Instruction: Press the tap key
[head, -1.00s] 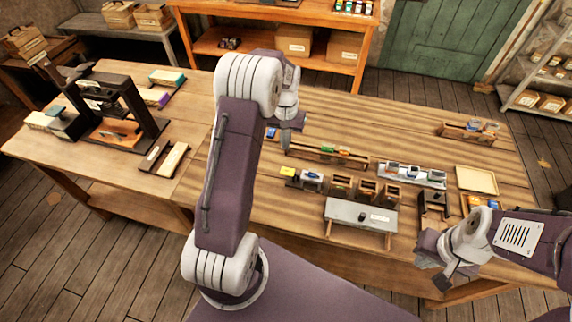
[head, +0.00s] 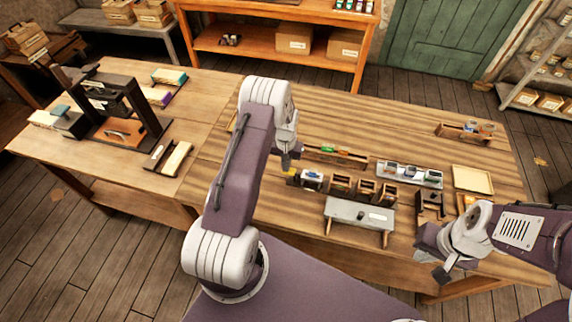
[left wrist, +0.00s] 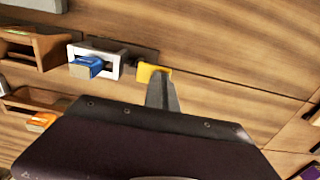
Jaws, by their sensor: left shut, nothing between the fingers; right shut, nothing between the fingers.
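A small yellow pad on a dark base, which looks like the tap key (left wrist: 150,71), lies on the table in the left wrist view. In the head view it shows only partly (head: 291,172), beside my left gripper. My left gripper (head: 286,163) is shut and empty, pointing down at the table. In the left wrist view its fingertips (left wrist: 160,82) overlap the edge of the yellow pad; I cannot tell whether they touch it. My right gripper (head: 441,276) is shut and empty near the table's front right edge, away from the key.
A white-framed blue piece (left wrist: 90,66) sits beside the key. Several wooden bins (head: 365,189) and a grey bench (head: 345,211) stand to the right. A long wooden rack (head: 350,159) lies behind. A dark press (head: 122,100) stands on the left. The back middle of the table is clear.

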